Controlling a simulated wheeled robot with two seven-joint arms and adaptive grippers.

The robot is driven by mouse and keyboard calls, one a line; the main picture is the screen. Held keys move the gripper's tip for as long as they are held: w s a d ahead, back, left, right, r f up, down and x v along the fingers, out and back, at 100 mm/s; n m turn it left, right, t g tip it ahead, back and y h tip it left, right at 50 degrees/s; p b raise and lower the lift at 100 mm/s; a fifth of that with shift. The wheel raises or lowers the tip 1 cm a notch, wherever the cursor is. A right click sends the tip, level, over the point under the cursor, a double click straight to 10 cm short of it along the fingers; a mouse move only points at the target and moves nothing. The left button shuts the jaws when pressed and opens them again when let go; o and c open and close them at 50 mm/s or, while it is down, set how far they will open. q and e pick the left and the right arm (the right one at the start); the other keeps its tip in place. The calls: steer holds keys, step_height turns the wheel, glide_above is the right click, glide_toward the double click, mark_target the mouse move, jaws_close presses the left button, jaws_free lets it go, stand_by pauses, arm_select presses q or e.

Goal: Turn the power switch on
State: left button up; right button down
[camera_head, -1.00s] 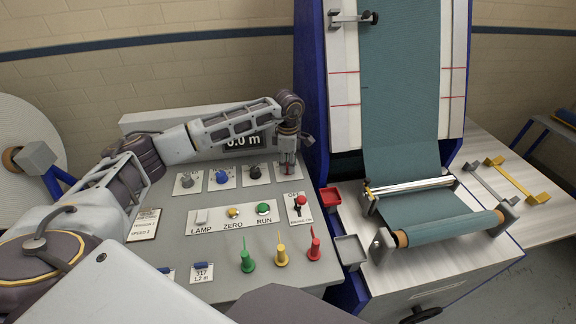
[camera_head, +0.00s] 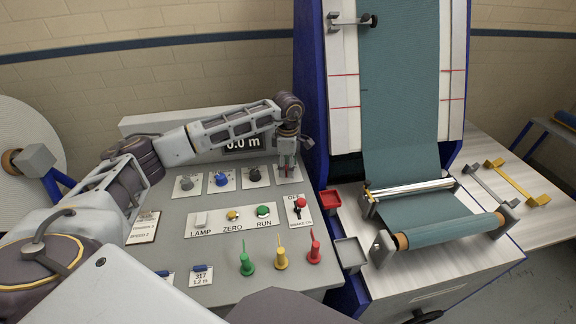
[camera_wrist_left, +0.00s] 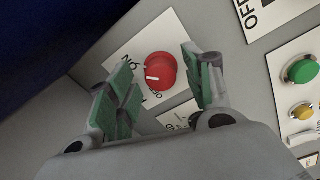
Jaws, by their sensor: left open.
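The power switch appears to be the red rotary knob (camera_wrist_left: 160,71) with a white pointer mark on a white plate, where partly hidden "ON" lettering shows in the left wrist view. In the head view, the red knob (camera_head: 286,171) is mostly hidden beneath my left gripper (camera_head: 287,163), at the right end of the upper knob row. My left gripper (camera_wrist_left: 163,88) points down at the panel, open, with its green-padded fingers on either side of the knob. I cannot tell whether the pads touch it. My right gripper is out of view.
A grey knob (camera_head: 186,183), a blue knob (camera_head: 221,179) and a black knob (camera_head: 254,174) are left of the gripper. A red-handled brake switch (camera_head: 299,204) and a green RUN button (camera_head: 263,211) are nearer.

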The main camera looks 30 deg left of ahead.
arm_select(q)
steer(key=shift+r, duration=0.1)
step_height(320, 180, up, 12)
stand_by(0.8)
steer(key=shift+s+d+f, duration=0.15)
steer(key=shift+s+f, duration=0.05)
stand_by(0.5)
